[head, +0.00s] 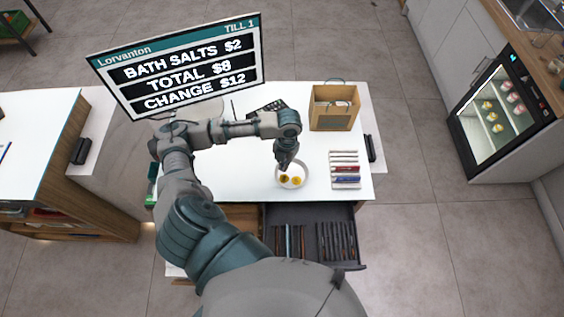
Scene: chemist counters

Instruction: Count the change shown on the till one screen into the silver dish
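The till one screen (180,66) reads "BATH SALTS $2, TOTAL $8, CHANGE $12". A round pale dish (303,184) lies on the white counter and holds two yellow, coin-like pieces (296,181). My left gripper (284,166) points down at the dish's upper left edge, just above or at it. Its fingers are small and dark, so whether they are apart or hold anything is unclear. An open dark drawer (308,212) below the counter holds thin upright items in compartments (337,241). My arm hides part of the drawer's left side. My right gripper is out of view.
A brown box with a handle (333,118) stands at the counter's back right. A row of flat white, red and blue items (345,169) lies right of the dish. A dark keypad-like object (266,107) sits behind my arm. A lit glass-front cabinet (500,108) stands far right.

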